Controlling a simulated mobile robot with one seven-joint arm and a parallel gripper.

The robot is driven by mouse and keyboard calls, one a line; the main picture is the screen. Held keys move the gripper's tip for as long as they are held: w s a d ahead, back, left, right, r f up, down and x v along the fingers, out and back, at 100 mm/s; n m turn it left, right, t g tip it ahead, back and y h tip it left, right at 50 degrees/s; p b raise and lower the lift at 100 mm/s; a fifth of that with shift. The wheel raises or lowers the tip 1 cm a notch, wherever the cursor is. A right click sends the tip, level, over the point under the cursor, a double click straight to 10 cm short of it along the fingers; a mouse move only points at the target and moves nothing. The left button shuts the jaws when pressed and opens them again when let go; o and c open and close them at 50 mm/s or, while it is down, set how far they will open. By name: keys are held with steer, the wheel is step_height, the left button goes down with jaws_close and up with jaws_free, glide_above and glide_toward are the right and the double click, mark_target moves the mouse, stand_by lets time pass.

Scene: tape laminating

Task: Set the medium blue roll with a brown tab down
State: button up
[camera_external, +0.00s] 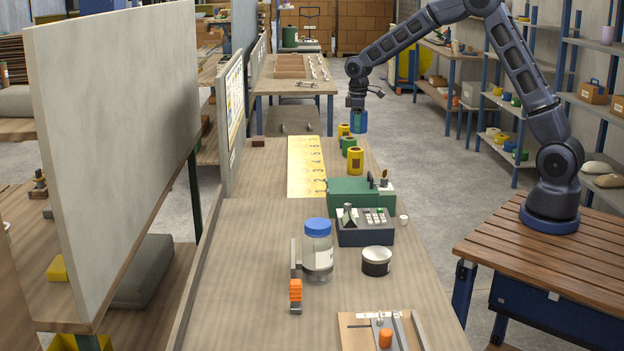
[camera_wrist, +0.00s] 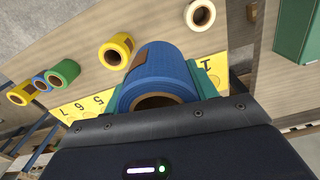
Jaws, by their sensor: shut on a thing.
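My gripper (camera_external: 356,108) is shut on the blue roll (camera_external: 360,122), held in the air near the far right end of the workbench. In the wrist view the blue roll (camera_wrist: 160,75) sits between the green finger pads of my gripper (camera_wrist: 160,90), its open core facing the camera. A small brown patch shows on its upper left side, perhaps the tab. A yellow strip with printed numbers (camera_external: 305,165) lies flat on the bench; it also shows behind the roll in the wrist view (camera_wrist: 211,66). The roll appears clear of the bench; its exact height is hard to tell.
A yellow roll (camera_external: 355,161), a green roll (camera_external: 348,146) and another yellow roll (camera_external: 343,131) stand right of the strip. The strip's surface looks mostly clear.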

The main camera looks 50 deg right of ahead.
steer(key=w+a+r+n, duration=0.1)
steer(key=w+a+n, duration=0.2)
steer(key=a, duration=1.3)
step_height(320, 180, up, 3)
steer(key=n, duration=1)
glide_above(251, 235)
step_height(251, 235, down, 19)
steer(key=shift+r, duration=0.1)
steer(key=shift+f, duration=0.2)
steer(key=o, duration=1)
step_height(251, 235, up, 12)
steer(key=shift+r, duration=0.15)
